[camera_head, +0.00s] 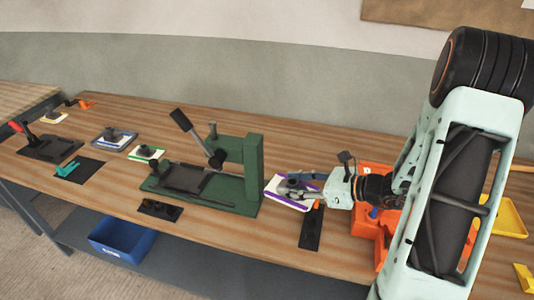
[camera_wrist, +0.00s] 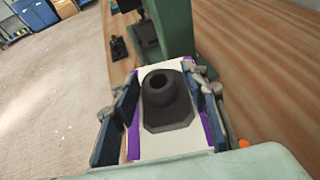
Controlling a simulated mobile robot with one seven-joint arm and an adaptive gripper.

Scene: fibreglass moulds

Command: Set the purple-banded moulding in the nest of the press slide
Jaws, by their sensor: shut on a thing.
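The purple-banded moulding (camera_head: 284,203) is a white plate with purple edges and a dark raised boss. It also shows in the wrist view (camera_wrist: 147,146), with its boss facing the camera. My gripper (camera_head: 292,187) is shut on it, with one dark finger along each purple side in the wrist view (camera_wrist: 168,108). The moulding appears to be above the bench, just right of the green press (camera_head: 252,165). The press slide (camera_head: 182,179) is a dark plate on the press's green base, left of the upright. Details of its nest are too small to tell.
The press lever (camera_head: 182,120) leans up left. A green-edged moulding (camera_head: 138,157) and a blue-edged one (camera_head: 98,140) lie further left. A black block (camera_head: 160,209) lies in front of the press. A dark mat (camera_head: 311,232) and an orange bin (camera_head: 367,230) are near my arm.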

